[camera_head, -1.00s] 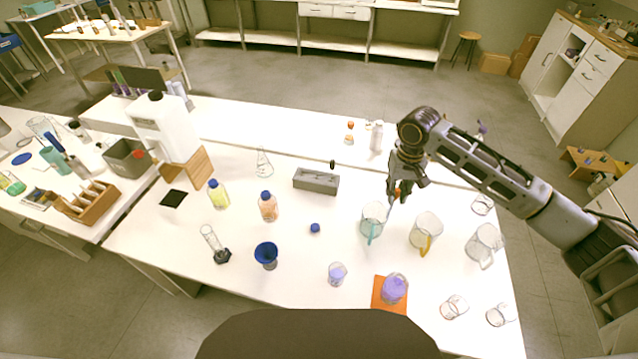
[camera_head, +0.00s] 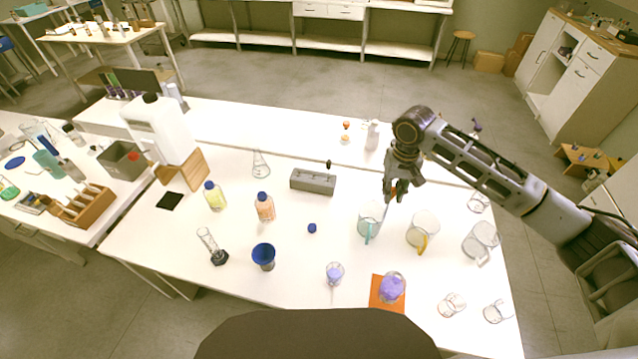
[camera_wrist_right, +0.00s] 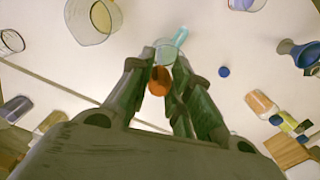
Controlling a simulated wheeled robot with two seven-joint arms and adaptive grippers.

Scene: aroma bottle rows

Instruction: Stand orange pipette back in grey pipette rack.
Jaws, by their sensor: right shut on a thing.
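My right gripper (camera_head: 391,194) is shut on the orange pipette, whose orange bulb (camera_head: 396,190) shows between the fingers. The bulb also shows between the fingers in the right wrist view (camera_wrist_right: 159,81). The thin stem points down and is hard to make out. The gripper is above the table, just behind the beaker with a teal handle (camera_head: 371,222). The grey pipette rack (camera_head: 313,183) lies to the left of the gripper, on the table. A small black-topped piece (camera_head: 328,163) shows at its back edge. My left gripper is not in view.
A beaker with a yellow handle (camera_head: 422,231) stands right of the teal-handled one. A blue cap (camera_head: 312,228) lies in front of the rack, an orange bottle (camera_head: 265,208) to its left. A conical flask (camera_head: 260,165) stands left of the rack. The table between rack and gripper is clear.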

